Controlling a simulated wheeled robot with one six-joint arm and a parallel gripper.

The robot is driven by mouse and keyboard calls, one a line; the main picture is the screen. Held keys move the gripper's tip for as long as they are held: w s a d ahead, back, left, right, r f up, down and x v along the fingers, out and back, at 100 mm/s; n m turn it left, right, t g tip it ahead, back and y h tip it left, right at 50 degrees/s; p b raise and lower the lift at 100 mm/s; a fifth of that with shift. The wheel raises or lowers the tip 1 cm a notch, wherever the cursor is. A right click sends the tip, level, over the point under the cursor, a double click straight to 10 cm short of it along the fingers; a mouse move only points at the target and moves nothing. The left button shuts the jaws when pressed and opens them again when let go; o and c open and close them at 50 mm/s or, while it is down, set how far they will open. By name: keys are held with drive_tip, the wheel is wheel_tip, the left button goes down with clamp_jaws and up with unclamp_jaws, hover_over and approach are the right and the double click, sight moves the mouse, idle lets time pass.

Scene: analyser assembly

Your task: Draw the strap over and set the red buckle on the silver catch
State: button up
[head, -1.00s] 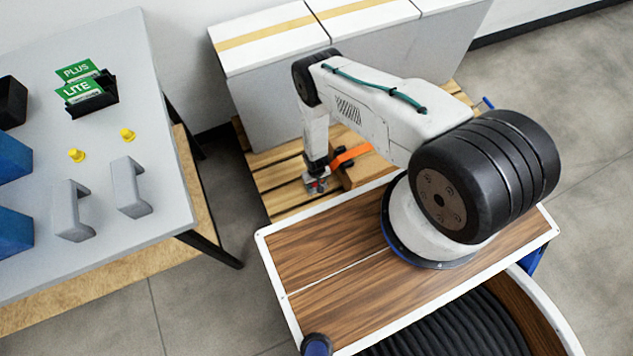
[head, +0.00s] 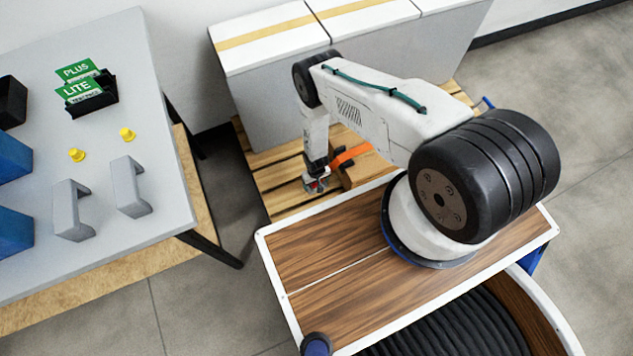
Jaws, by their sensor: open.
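The orange strap (head: 351,155) lies across a wooden block (head: 368,166) on the slatted pallet, beyond my base. My gripper (head: 317,187) points down just left of the block, close to the strap's left end. It is open. A small spot of red shows at the gripper's fingers; it is too small to tell whether this is the buckle or part of the gripper. I cannot make out the silver catch. My arm and gripper hide part of the block and strap.
The wooden pallet (head: 285,203) carries large white boxes (head: 265,60) behind my arm. A grey table (head: 110,210) at left holds grey handles (head: 128,185), yellow knobs (head: 77,155) and green cards (head: 78,88). Bare floor lies between table and pallet.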

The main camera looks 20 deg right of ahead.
drive_tip(key=shift+r, duration=0.1)
drive_tip(key=shift+r, duration=3.4)
drive_tip(key=s+g, duration=0.3)
drive_tip(key=s, duration=0.4)
drive_tip(key=w+d+r+g, duration=0.1)
drive_tip(key=w+r, duration=0.1)
drive_tip(key=r, duration=2.5)
drive_tip(key=w+r+g, duration=0.2)
drive_tip(key=w+r, duration=0.1)
drive_tip(key=r, duration=2.4)
drive_tip(key=s+r+t, duration=0.2)
drive_tip(key=s+r, duration=0.4)
drive_tip(key=r, duration=0.4)
drive_tip(key=s+d+r+t, duration=0.1)
drive_tip(key=s+r+t, duration=0.2)
drive_tip(key=s+r, duration=0.4)
drive_tip(key=s+d+r+t, duration=0.1)
drive_tip(key=s+r+t, duration=0.1)
drive_tip(key=s+r, duration=0.5)
wheel_tip(320, 180, up, 6)
drive_tip(key=shift+s+d+r, duration=0.1)
drive_tip(key=shift+s+d, duration=0.05)
drive_tip(key=shift+s, duration=0.1)
